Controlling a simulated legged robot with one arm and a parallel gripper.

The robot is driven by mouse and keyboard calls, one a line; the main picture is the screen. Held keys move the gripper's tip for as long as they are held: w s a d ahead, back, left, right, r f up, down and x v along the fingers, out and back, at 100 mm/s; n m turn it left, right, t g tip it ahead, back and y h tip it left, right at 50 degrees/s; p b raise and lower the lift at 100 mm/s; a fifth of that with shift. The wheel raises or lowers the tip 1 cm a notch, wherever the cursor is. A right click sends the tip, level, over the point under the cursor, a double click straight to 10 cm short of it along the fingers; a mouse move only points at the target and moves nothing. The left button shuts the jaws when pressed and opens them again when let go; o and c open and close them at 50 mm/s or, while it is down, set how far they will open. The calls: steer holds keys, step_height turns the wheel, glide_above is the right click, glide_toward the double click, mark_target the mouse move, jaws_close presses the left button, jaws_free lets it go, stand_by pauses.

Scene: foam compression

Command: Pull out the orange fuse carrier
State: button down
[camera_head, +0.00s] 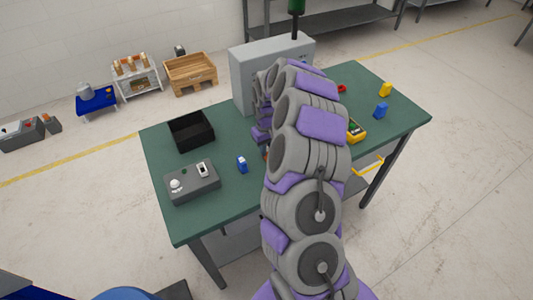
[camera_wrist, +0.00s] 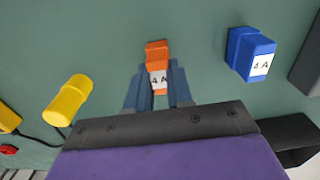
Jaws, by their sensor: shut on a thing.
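In the head view my arm hides most of the gripper and the carrier. A blue fuse carrier (camera_wrist: 249,53), also marked "4 A", stands apart to the right in the wrist view and shows in the head view too (camera_head: 242,164).
The green table (camera_head: 225,200) bears a black open bin (camera_head: 191,131), a grey box with a switch and knob (camera_head: 193,183), and a grey cabinet (camera_head: 245,75) at the back. A yellow meter (camera_head: 356,131), a yellow block (camera_head: 386,89) and a blue block (camera_head: 380,111) are right of my arm.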

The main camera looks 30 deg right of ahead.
steer(key=shift+r, duration=0.15)
steer(key=shift+r+p, duration=1.1)
steer(key=shift+r, duration=1.75)
